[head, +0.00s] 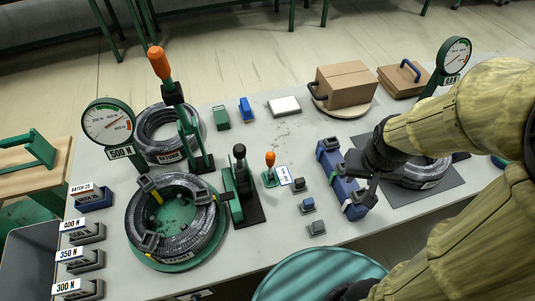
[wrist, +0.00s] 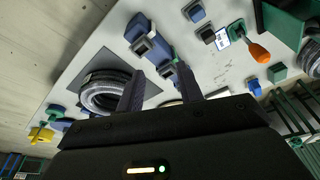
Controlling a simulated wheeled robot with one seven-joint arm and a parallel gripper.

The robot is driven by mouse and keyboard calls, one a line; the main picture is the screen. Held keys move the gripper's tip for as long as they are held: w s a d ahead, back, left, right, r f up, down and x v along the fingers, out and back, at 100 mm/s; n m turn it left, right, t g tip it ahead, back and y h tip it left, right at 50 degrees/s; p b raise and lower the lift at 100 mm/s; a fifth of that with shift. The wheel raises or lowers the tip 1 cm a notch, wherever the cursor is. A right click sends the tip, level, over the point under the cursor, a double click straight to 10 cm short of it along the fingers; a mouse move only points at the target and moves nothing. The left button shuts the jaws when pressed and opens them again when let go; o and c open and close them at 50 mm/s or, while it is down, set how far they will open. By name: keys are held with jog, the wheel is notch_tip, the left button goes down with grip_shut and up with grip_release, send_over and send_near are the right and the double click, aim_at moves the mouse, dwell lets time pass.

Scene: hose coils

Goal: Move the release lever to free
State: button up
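A small lever with an orange knob (head: 270,160) stands nearly upright on a green base at mid table, beside a white label card (head: 284,175) whose text is too small to read. The same small lever shows in the wrist view (wrist: 258,52), with its card (wrist: 222,38). A tall lever with an orange handle (head: 158,63) rises from a green stand at the back left. I cannot tell from any lettering which is the release lever. My gripper (head: 359,178) is over the blue fixture (head: 338,175), right of the small lever. Its fingers (wrist: 158,80) are apart, with nothing held between them.
A hose coil on a green turntable (head: 145,255) and a black-handled clamp (head: 240,190) lie left of the small lever. Several small blocks (head: 308,205) sit in front. A cardboard box (head: 345,85) stands behind. A dial gauge (head: 108,122) stands at left.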

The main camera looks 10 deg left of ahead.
jog(key=shift+s+d, duration=0.15)
jog(key=shift+o, duration=1.3)
jog(key=shift+s, duration=0.2)
notch_tip(320, 180, up, 4)
jog(key=f+n+g+p, duration=0.1)
jog(key=n+g+p, duration=0.25)
jog(key=n, duration=2.85)
send_over(270, 153)
jog(key=shift+r+t+p, duration=0.25)
jog(key=shift+t+p, duration=0.05)
jog(key=shift+t, duration=0.15)
jog(key=shift+s, duration=0.1)
notch_tip(270, 153, down, 18)
jog(key=shift+r+p, duration=0.25)
jog(key=shift+p, duration=0.55)
